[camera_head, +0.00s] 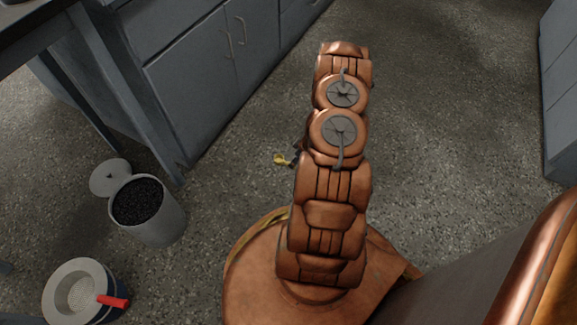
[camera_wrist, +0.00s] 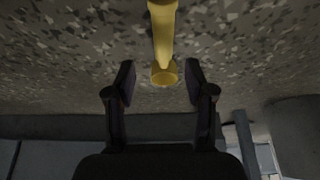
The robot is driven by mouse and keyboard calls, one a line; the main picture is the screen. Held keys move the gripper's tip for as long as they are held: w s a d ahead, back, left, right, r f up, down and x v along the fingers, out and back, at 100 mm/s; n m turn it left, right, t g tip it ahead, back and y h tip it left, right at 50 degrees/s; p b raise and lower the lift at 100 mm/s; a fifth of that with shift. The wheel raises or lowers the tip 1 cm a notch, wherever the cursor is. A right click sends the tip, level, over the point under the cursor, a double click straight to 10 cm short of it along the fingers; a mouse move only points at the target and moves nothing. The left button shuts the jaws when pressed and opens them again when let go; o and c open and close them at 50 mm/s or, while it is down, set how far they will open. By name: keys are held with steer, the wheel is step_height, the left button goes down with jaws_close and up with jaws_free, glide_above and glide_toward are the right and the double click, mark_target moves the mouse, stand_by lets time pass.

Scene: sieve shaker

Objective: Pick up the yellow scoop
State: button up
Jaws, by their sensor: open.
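The yellow scoop (camera_head: 281,160) lies on the speckled floor, just left of my arm in the head view. In the wrist view the yellow scoop (camera_wrist: 163,38) shows its handle running to the top edge and its round end near the fingertips. My gripper (camera_wrist: 160,80) is open in the wrist view, with one black finger on each side of the scoop's round end. I see a gap between each finger and the scoop. In the head view my arm hides most of the gripper.
A bin of dark grains (camera_head: 150,215) stands at the left with a round lid (camera_head: 110,178) beside it. A round container (camera_head: 60,290) with a red handle is at the lower left. Grey cabinets (camera_head: 200,75) stand at the upper left. The floor right of my arm is clear.

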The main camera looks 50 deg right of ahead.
steer(key=b+x, duration=0.1)
steer(key=x, duration=0.1)
steer(key=b+x, duration=0.1)
steer(key=x, duration=0.1)
steer(key=shift+s+a+b, duration=0.15)
steer(key=shift+a+b, duration=0.1)
steer(key=shift+b, duration=0.05)
steer(key=shift+w+f, duration=0.25)
steer(key=shift+f, duration=0.2)
steer(key=shift+r, duration=0.1)
jaws_close()
